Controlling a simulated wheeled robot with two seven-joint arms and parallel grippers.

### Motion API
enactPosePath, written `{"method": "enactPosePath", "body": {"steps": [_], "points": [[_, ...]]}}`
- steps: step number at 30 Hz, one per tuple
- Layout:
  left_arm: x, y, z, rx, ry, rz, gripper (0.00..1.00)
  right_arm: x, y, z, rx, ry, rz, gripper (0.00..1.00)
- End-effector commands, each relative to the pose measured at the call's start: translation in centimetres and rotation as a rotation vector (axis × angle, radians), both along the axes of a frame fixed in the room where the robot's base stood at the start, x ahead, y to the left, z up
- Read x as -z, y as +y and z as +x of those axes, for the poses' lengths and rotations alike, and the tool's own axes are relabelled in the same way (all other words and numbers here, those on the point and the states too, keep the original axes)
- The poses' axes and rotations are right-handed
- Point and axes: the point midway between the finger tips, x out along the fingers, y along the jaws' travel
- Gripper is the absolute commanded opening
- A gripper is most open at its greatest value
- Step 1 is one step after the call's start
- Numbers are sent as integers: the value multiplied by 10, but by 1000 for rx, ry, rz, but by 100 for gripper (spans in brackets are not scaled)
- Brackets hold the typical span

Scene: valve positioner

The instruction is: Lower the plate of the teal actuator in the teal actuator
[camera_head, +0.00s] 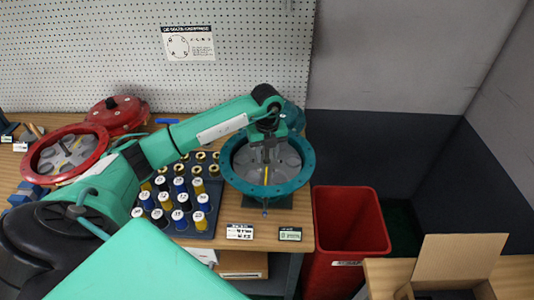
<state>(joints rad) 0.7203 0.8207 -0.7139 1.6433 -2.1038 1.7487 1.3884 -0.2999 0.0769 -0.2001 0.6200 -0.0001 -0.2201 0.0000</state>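The teal actuator (308,160) is a round, open housing with a flanged rim on a dark base near the right end of the workbench. A grey round plate (288,163) with a yellow mark shows inside its ring; I cannot tell how deep it sits. My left gripper (265,160) points down over the middle of the plate, within the outline of the ring. Its fingers are small and grey against the grey plate, so their opening and any contact are unclear. The gripper and wrist hide part of the plate and the far rim. My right gripper is not in view.
A red actuator (99,145) and a red cover (118,113) are at the left. A tray of several labelled cylinders (181,203) stands left of the teal actuator. A red bin (347,222) is right of the bench. A pegboard (110,50) closes the back.

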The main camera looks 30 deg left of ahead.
Motion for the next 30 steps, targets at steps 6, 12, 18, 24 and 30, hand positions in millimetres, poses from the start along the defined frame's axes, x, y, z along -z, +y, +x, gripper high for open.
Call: {"method": "enactPosePath", "body": {"steps": [6,12,18,24,30], "points": [[-33,0,2,1,-9,-1,37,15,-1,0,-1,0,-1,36],[-81,0,1,1,-9,-1,37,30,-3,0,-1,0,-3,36],[-118,1,1,1,-6,0,37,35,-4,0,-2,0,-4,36],[-133,0,1,0,-4,0,37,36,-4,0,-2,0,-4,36],[-136,0,0,0,-3,0,37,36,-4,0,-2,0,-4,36]]}}
